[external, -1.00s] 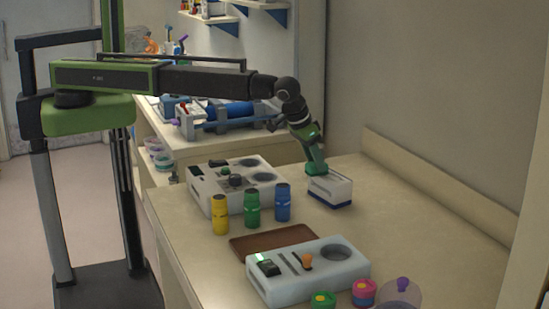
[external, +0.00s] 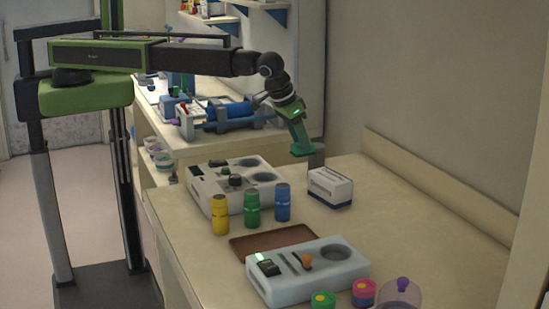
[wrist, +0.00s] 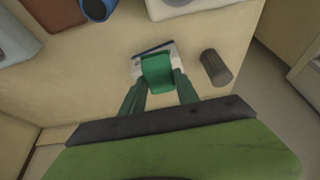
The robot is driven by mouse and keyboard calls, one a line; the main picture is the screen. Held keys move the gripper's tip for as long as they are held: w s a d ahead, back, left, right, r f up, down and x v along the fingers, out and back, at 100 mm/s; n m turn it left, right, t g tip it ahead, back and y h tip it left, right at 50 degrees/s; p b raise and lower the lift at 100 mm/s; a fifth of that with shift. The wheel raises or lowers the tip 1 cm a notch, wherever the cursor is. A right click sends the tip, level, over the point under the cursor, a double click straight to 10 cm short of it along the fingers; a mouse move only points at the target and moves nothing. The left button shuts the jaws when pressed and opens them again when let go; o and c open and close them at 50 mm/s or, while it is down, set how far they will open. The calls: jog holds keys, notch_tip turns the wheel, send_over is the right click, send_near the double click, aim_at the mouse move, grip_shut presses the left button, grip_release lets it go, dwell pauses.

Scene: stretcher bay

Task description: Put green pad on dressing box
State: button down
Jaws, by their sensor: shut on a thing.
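The dressing box (external: 330,190) is a small white box with a dark lower band, on the counter near the wall. My gripper (external: 302,148) is above the counter, up and to the left of the box in the external view. In the wrist view my gripper (wrist: 160,88) is shut on the green pad (wrist: 157,72). The pad covers part of the white dressing box (wrist: 138,66) in that view; the external view shows them apart. The pad is hard to tell from the green fingers in the external view.
A dark grey cylinder (external: 316,158) stands just behind the box; it also shows in the wrist view (wrist: 215,67). Yellow (external: 220,214), green (external: 252,208) and blue (external: 283,202) bottles stand left of the box. A brown tray (external: 250,244) lies nearer. The counter's right side is clear.

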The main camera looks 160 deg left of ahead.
jog(key=w+d+r+p, duration=0.2)
jog(key=d+r+p, duration=0.15)
jog(key=d, duration=0.25)
jog(key=a+f+b, duration=0.2)
jog(key=a, duration=0.2)
jog(key=a+f+b, duration=0.2)
jog(key=a+b, duration=0.1)
jog(key=a, duration=0.2)
jog(key=a+f+b, duration=0.2)
jog(key=a, duration=0.3)
jog(key=shift+s+f+b, duration=0.15)
jog(key=shift+f+b, duration=0.25)
jog(key=shift+s+a, duration=0.15)
jog(key=shift+a, duration=0.2)
notch_tip(320, 180, down, 4)
jog(key=b, duration=0.4)
jog(key=shift+f, duration=0.2)
jog(key=shift+r, duration=0.25)
jog(key=shift+f, duration=0.2)
jog(key=c, duration=0.9)
grip_release()
